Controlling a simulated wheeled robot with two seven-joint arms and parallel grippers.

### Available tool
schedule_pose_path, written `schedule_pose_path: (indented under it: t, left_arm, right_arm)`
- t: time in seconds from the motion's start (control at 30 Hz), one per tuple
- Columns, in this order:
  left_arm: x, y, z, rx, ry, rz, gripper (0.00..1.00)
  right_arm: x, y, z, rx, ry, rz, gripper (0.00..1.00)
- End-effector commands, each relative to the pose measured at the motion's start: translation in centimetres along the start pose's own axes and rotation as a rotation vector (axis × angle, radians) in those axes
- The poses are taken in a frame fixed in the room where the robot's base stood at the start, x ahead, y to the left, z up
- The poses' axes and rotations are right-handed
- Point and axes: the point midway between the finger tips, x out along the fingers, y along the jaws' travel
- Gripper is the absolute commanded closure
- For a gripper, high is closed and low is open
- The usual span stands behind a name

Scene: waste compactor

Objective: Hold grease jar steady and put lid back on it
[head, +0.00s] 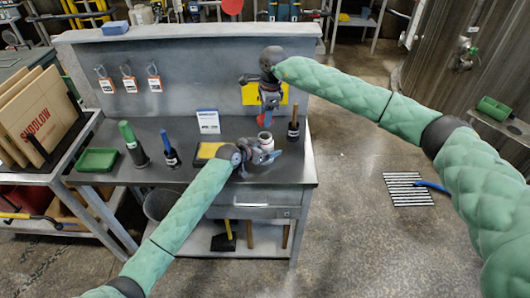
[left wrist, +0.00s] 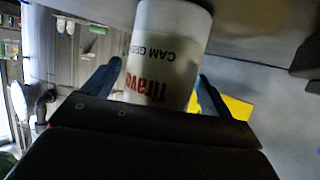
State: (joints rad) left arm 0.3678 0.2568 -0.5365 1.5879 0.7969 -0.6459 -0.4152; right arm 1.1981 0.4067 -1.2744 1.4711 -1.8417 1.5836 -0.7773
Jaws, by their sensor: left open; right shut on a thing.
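The white grease jar (head: 265,137) stands on the grey workbench near its right end. It fills the middle of the left wrist view (left wrist: 170,50), with red and dark lettering on its side. My left gripper (head: 268,155) is open, with its two fingers on either side of the jar. I cannot tell whether they touch it. My right gripper (head: 267,108) points down above the jar, shut on a small red thing (head: 261,118) that looks like the lid. The lid is mostly hidden by the fingers and is apart from the jar.
The back panel rises behind.

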Motion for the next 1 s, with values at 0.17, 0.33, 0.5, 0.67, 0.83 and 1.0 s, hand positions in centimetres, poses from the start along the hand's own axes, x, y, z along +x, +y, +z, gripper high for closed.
schedule_pose_path:
  t: [0.17, 0.33, 0.5, 0.67, 0.83, 1.0]
  left_arm:
    - [0.1, 0.0, 0.0, 0.000, 0.000, 0.000, 0.15]
    - [0.1, 0.0, 0.0, 0.000, 0.000, 0.000, 0.25]
    - [0.1, 0.0, 0.0, 0.000, 0.000, 0.000, 0.58]
    - [0.1, 0.0, 0.0, 0.000, 0.000, 0.000, 0.82]
    - [0.1, 0.0, 0.0, 0.000, 0.000, 0.000, 0.82]
    - [0.1, 0.0, 0.0, 0.000, 0.000, 0.000, 0.82]
  right_arm:
    - [0.0, 0.0, 0.0, 0.000, 0.000, 0.000, 0.72]
    - [0.0, 0.0, 0.0, 0.000, 0.000, 0.000, 0.72]
    - [0.0, 0.0, 0.0, 0.000, 0.000, 0.000, 0.72]
    - [0.0, 0.0, 0.0, 0.000, 0.000, 0.000, 0.72]
    - [1.0, 0.0, -0.1, 0.000, 0.000, 0.001, 0.72]
    - [3.0, 0.0, -0.3, 0.001, 0.001, 0.002, 0.72]
